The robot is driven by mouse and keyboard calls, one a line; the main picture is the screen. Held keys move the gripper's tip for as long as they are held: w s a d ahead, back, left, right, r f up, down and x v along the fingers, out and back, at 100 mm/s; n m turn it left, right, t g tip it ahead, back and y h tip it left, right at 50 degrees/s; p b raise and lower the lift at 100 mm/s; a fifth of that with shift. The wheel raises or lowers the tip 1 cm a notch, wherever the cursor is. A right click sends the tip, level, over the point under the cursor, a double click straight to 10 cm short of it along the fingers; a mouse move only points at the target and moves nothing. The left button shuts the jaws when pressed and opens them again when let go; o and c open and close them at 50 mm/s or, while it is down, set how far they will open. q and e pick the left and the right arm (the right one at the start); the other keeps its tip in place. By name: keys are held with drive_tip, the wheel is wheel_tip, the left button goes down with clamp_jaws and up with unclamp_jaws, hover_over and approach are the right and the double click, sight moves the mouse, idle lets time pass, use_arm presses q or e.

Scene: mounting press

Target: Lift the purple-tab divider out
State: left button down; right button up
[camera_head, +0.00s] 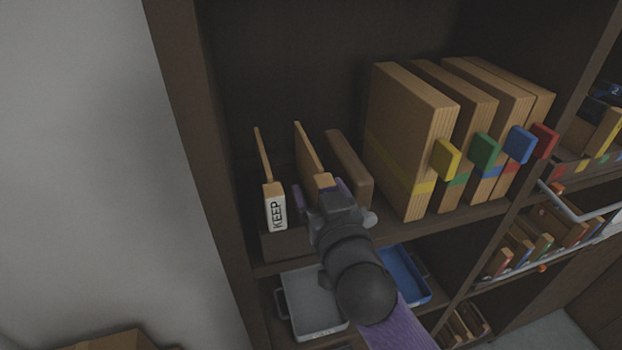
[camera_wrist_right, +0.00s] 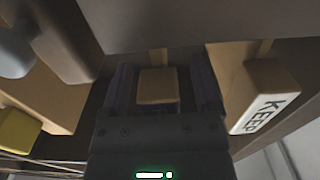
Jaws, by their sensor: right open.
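The purple-tab divider (camera_head: 308,150) stands upright as a thin tan board on the upper shelf, second from the left. Its tab is mostly hidden behind my right gripper (camera_head: 322,190) in the head view. In the right wrist view the tab (camera_wrist_right: 158,86) shows a tan face with a purple edge. It sits between the two open fingers of my right gripper (camera_wrist_right: 162,84), with a gap on each side. The KEEP divider (camera_head: 274,207), with a white label, stands just left of it and also shows in the wrist view (camera_wrist_right: 265,98). My left gripper is out of view.
A brown block (camera_head: 349,168) stands close on the right of the purple-tab divider. Several large tan binders with yellow (camera_head: 446,159), green, blue and red tabs fill the right. A grey tray (camera_head: 309,300) and a blue tray (camera_head: 404,275) lie below.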

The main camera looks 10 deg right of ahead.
drive_tip(key=shift+s, duration=0.15)
drive_tip(key=shift+c, duration=0.8)
clamp_jaws()
wheel_tip(320, 180, up, 10)
drive_tip(key=shift+p, duration=0.9)
